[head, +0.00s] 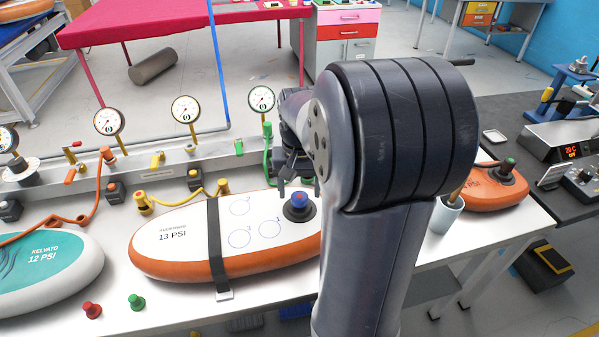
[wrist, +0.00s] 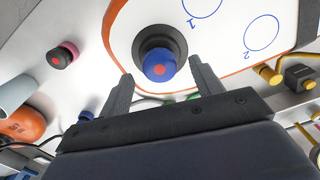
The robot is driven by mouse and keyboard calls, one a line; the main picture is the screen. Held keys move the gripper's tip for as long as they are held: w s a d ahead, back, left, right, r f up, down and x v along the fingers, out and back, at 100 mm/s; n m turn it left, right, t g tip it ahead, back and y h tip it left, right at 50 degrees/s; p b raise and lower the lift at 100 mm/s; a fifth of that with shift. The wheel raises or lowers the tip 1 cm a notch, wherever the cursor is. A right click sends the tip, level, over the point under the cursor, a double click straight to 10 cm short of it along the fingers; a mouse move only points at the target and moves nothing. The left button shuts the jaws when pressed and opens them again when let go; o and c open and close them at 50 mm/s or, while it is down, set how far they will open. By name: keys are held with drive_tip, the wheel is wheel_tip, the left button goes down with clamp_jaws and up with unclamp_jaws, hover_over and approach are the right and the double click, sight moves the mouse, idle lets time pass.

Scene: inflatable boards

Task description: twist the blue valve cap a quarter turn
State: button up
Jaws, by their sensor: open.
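The blue valve cap (head: 299,199) with a red top sits on a dark round base at the right end of the white and orange board (head: 185,252). In the wrist view the blue cap (wrist: 160,66) shows a red mark on top and lies just beyond my gripper, between the lines of its two fingers. My gripper (wrist: 162,88) is open, with one finger to each side of the cap and nothing held. In the head view my gripper (head: 290,185) is close above the cap, and my arm hides the board's right end.
A black strap (head: 215,240) crosses the board. A teal board (head: 45,270) lies at the left, an orange one (head: 497,187) at the right. A red cap (head: 92,310) and a green cap (head: 136,301) stand on the bench front. Gauges and hoses line the back.

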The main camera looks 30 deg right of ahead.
drive_tip(key=shift+f, duration=0.85)
drive_tip(key=shift+c, duration=0.2)
drive_tip(key=c, duration=1)
drive_tip(key=o, duration=0.3)
drive_tip(key=shift+c, duration=1.3)
drive_tip(key=m+p, duration=0.1)
drive_tip(key=m, duration=0.4)
drive_tip(key=shift+c, duration=0.2)
